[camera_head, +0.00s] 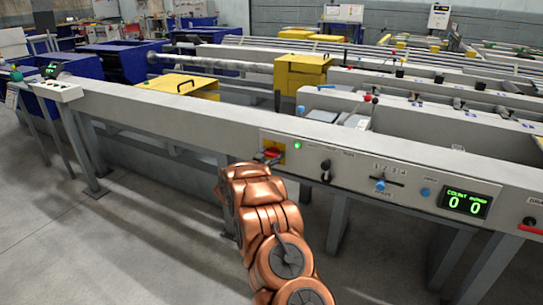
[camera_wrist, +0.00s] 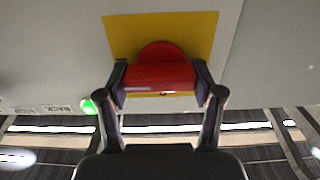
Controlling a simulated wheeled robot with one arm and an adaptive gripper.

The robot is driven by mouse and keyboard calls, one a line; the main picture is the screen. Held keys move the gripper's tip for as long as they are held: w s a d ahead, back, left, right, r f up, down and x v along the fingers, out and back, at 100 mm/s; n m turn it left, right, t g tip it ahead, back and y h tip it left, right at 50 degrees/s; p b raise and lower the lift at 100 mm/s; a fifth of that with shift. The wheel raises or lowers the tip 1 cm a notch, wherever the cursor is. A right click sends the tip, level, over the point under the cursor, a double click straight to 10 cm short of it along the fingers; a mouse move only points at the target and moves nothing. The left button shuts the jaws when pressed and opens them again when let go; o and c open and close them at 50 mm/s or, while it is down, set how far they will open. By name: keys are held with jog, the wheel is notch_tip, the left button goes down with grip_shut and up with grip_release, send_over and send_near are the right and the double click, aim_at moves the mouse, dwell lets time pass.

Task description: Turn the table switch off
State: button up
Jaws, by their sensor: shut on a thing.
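The table switch is a red rotary knob (camera_wrist: 161,74) on a yellow square plate (camera_wrist: 202,30). In the wrist view my gripper (camera_wrist: 161,86) has one finger on each side of the red handle and is shut on it. In the head view the red knob and its yellow plate (camera_head: 279,147) are on the front panel of the runout table (camera_head: 190,122), partly hidden by my gripper (camera_head: 262,158). A green lamp (camera_head: 297,145) beside the plate is lit; it also glows in the wrist view (camera_wrist: 89,107).
Right of the switch, the panel carries a black knob (camera_head: 326,170), a blue-knobbed selector (camera_head: 380,185), a blue button (camera_head: 426,192) and a green-lit counter display (camera_head: 465,202) reading 0 0. Open grey floor (camera_head: 130,240) lies in front of the table.

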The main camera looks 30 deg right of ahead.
jog(key=shift+c, duration=0.9)
